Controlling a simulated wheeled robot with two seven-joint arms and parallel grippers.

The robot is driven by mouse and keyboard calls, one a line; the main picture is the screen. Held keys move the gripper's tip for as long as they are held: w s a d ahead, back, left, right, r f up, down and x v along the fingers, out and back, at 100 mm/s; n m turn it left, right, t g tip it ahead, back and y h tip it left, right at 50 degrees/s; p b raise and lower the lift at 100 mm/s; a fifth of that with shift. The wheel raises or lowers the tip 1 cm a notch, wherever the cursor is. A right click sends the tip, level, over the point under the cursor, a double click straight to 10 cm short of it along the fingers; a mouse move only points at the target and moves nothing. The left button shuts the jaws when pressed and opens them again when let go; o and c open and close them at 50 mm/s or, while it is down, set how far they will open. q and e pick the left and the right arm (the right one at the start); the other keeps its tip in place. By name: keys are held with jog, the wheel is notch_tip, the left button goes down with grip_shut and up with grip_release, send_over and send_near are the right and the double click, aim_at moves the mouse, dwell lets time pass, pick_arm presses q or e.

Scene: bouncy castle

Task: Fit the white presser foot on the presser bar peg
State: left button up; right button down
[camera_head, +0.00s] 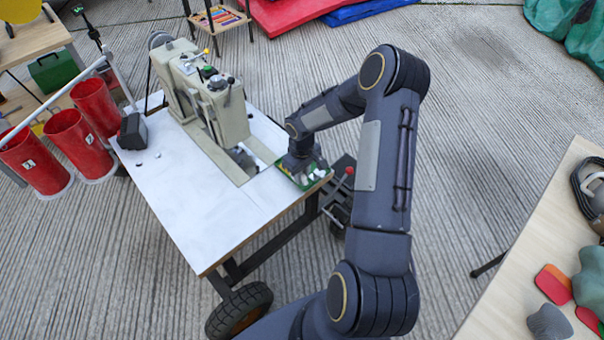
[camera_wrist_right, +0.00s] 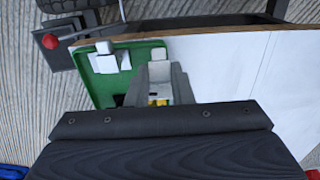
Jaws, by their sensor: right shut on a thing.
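The sewing machine (camera_head: 205,95) stands on a white table; its presser bar peg is too small to make out under the head. A green tray (camera_head: 284,166) sits at the table's right corner. My right gripper (camera_head: 303,178) points down at the tray. In the right wrist view my right gripper (camera_wrist_right: 160,88) is shut on a whitish piece (camera_wrist_right: 160,71), which looks like the white presser foot, over the tray's edge (camera_wrist_right: 140,44). Another white piece (camera_wrist_right: 104,60) lies in the tray. Some yellow shows between the fingers. My left gripper is out of view.
The white table top (camera_head: 190,205) is clear in front of the machine. A dark box (camera_head: 132,131) stands at its left edge, beside red bins (camera_head: 75,140). A lever with a red knob (camera_head: 349,171) is just right of the table. Another table (camera_head: 545,250) is at far right.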

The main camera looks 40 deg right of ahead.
jog(key=shift+f+b, duration=0.45)
jog(key=shift+f, duration=0.15)
jog(key=c, duration=1.3)
grip_release()
jog(key=shift+r, duration=0.15)
